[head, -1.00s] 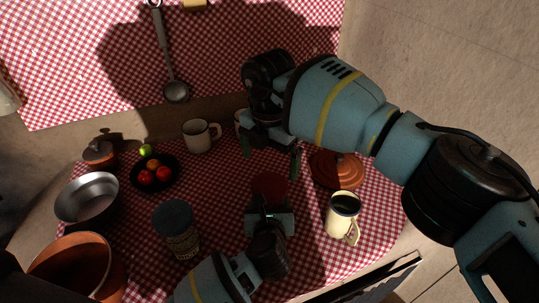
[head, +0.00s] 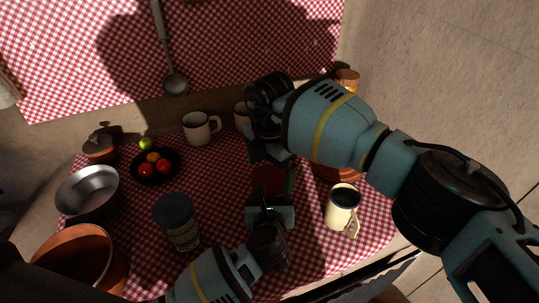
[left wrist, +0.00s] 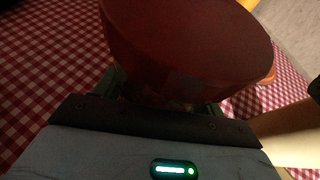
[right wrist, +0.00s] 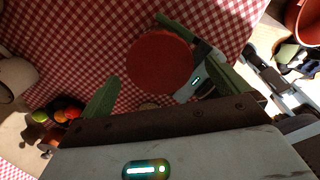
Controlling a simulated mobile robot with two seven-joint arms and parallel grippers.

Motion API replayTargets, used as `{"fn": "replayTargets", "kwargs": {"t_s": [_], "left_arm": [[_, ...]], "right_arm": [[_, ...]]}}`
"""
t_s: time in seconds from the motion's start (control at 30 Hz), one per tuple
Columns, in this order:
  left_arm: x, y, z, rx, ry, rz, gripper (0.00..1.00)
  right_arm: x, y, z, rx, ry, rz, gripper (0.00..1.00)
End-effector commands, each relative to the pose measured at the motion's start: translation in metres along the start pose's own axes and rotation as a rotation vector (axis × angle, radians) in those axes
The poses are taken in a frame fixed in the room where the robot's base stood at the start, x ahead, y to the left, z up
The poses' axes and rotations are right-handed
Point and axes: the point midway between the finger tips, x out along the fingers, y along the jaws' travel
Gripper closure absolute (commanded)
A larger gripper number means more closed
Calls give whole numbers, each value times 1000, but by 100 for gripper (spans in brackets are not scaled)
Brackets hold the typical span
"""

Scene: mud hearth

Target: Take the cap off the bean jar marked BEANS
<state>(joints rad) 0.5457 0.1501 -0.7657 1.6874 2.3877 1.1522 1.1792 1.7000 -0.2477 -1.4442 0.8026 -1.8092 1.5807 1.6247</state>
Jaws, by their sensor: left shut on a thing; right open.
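A jar with a wide red cap (head: 268,180) stands upright on the checked cloth. Its cap also shows in the left wrist view (left wrist: 190,45) and from above in the right wrist view (right wrist: 160,62). No label on it is visible. My left gripper (head: 270,202) is shut on the jar below the cap; the jar's body is mostly hidden. My right gripper (head: 272,168) is open over the cap, with its fingers (right wrist: 168,75) on either side and apparently apart from it. Another jar (head: 180,222) with a dark blue cap stands to the left; its label is too small to read.
A cream mug (head: 341,209) stands close on the right. A terracotta pot (head: 334,173) is partly hidden behind my right arm. White mugs (head: 198,130) stand at the back. A fruit plate (head: 154,167), metal bowl (head: 88,192) and clay pot (head: 75,255) are on the left.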

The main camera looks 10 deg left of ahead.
Motion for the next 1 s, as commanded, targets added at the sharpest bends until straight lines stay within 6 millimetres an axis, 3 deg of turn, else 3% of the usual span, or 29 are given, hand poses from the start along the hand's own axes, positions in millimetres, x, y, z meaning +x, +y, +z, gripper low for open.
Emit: {"fn": "replayTargets", "kwargs": {"t_s": [0.2, 0.53, 0.87, 1.0], "left_arm": [[0, -1, -2, -1, 5, -2, 94], [0, -1, -2, -1, 5, -2, 94], [0, -1, -2, -1, 5, -2, 94], [0, -1, -2, -1, 5, -2, 94]], "right_arm": [[18, 0, 0, 1, 0, 0, 0], [21, 0, 0, 0, -1, 0, 0], [21, 0, 0, 0, 0, 0, 43], [21, 0, 0, -16, -1, 0, 44]]}}
